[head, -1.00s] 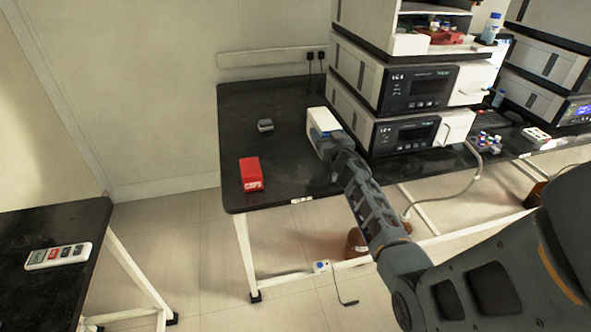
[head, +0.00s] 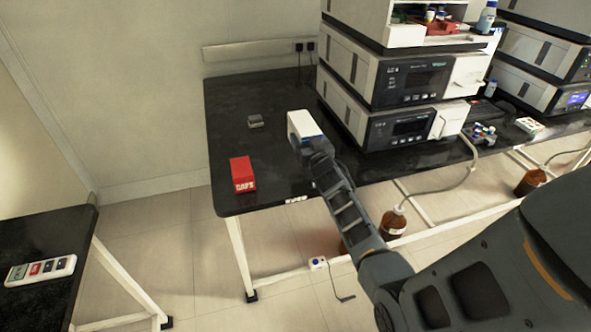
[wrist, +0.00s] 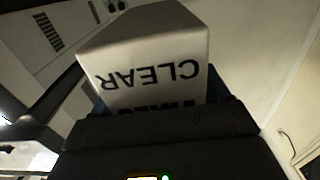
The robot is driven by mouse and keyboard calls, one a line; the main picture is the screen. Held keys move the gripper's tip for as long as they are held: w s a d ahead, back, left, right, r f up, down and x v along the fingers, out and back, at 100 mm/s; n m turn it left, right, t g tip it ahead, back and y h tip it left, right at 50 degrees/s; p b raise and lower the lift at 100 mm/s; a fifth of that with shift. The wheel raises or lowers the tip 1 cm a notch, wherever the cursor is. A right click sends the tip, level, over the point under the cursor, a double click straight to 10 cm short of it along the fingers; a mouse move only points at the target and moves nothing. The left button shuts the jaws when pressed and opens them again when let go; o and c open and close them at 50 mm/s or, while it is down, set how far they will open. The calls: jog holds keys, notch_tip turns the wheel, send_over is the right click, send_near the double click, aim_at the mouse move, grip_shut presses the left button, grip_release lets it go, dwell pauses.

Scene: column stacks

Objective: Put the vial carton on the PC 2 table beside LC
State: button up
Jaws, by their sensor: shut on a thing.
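The vial carton (head: 302,124) is a white box with a blue patch, at the end of my arm in the head view. In the wrist view the carton (wrist: 150,60) fills the upper middle, with upside-down print reading CLEAR and part of VIALS. My gripper (head: 306,143) is shut on the carton; its fingertips are mostly hidden. The carton appears over the black table (head: 228,130), left of the LC stack (head: 400,132). I cannot tell whether it touches the tabletop.
A red CAPS box (head: 242,174) and a small grey device (head: 255,121) are on the table left of the carton. A white remote-like device (head: 41,269) lies on another black table. Brown bottles (head: 393,222) stand below. Bare tabletop lies around the grey device.

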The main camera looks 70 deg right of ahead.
jog(key=shift+w+a+f, duration=0.2)
jog(key=shift+a+f, duration=0.2)
jog(key=shift+a, duration=0.4)
jog(key=f+b, duration=0.1)
jog(key=b, duration=0.2)
jog(key=shift+a+f, duration=0.15)
jog(key=shift+a, duration=0.25)
jog(key=shift+w+a+f+b, duration=0.1)
jog(key=shift+a+f+b, duration=0.7)
jog(key=shift+b, duration=1)
jog(key=shift+w+a+f+b, duration=0.1)
jog(key=shift+a+f+b, duration=0.4)
jog(key=shift+f+b, duration=0.95)
jog(key=shift+w+a+f+b, duration=0.1)
jog(key=shift+a+f+b, duration=0.5)
jog(key=shift+b, duration=1.55)
jog(key=o, duration=1.4)
jog(key=shift+f, duration=0.1)
jog(key=shift+o, duration=0.2)
jog(key=shift+s+a, duration=0.1)
